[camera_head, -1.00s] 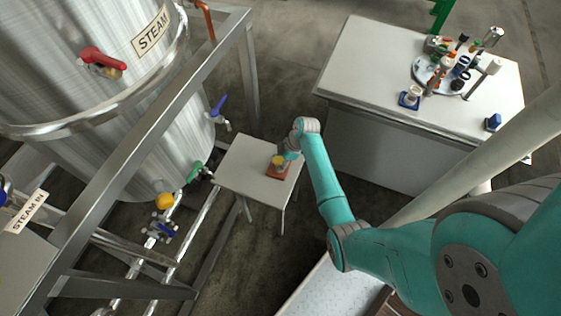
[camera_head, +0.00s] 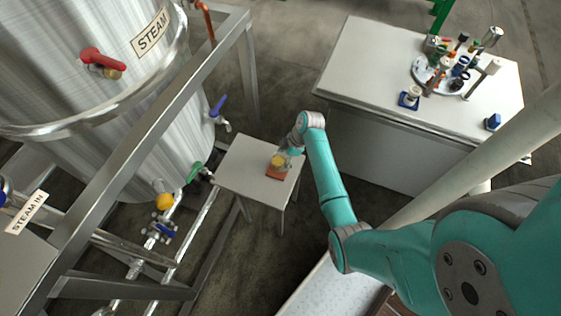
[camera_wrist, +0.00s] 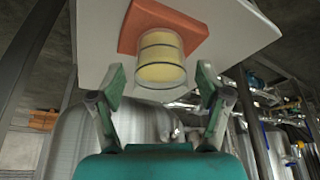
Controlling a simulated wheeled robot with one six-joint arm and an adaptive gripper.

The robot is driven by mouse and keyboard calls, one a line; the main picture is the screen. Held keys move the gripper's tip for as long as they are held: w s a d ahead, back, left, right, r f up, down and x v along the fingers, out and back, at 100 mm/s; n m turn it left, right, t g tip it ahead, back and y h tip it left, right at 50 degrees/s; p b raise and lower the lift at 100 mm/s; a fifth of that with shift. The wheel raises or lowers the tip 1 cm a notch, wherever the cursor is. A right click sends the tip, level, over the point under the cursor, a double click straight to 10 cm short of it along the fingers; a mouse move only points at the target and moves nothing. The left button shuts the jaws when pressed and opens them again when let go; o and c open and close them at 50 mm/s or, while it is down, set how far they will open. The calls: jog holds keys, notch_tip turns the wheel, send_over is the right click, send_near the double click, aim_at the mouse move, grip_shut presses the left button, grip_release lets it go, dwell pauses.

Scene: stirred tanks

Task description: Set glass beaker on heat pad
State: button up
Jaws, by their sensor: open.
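A glass beaker (camera_wrist: 161,62) with yellow contents stands on the orange-red heat pad (camera_wrist: 130,38) in the wrist view. In the head view the beaker (camera_head: 278,161) is small, on the pad (camera_head: 277,173) on a small white table. My gripper (camera_wrist: 161,85) is open, its fingers apart on either side and short of the beaker in the wrist view. In the head view my gripper (camera_head: 288,152) is right by the beaker and partly covers it. Whether a finger touches the glass I cannot tell.
The small table (camera_head: 240,165) is otherwise bare. A steel tank (camera_head: 90,80) with valves and pipes stands to its left. A larger white bench (camera_head: 365,65) at the right carries a round rack of bottles and tools (camera_head: 440,75).

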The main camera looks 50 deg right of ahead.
jog(key=v, duration=0.9)
jog(key=s+a+f+m+t+h, duration=0.25)
jog(key=s+a, duration=0.35)
jog(key=a, duration=0.3)
jog(key=s+a+f+m+t+h, duration=0.2)
jog(key=s+a+f+m, duration=0.1)
jog(key=s+a, duration=0.5)
jog(key=s+a+r+m+t, duration=0.1)
jog(key=s+a+r+t, duration=0.1)
jog(key=s+r, duration=0.3)
jog(key=s+a+r+m+t, duration=0.2)
jog(key=s+r, duration=0.4)
jog(key=r, duration=0.7)
jog(key=s+a+r+m+t, duration=0.1)
jog(key=s+a+r+t, duration=0.2)
jog(key=r, duration=0.6)
jog(key=shift+s+a+r+y, duration=0.2)
jog(key=shift+s+a+y, duration=0.25)
jog(key=shift+s+a, duration=0.6)
jog(key=shift+s+d+m, duration=0.1)
jog(key=shift+d+m, duration=0.05)
jog(key=shift+m, duration=0.1)
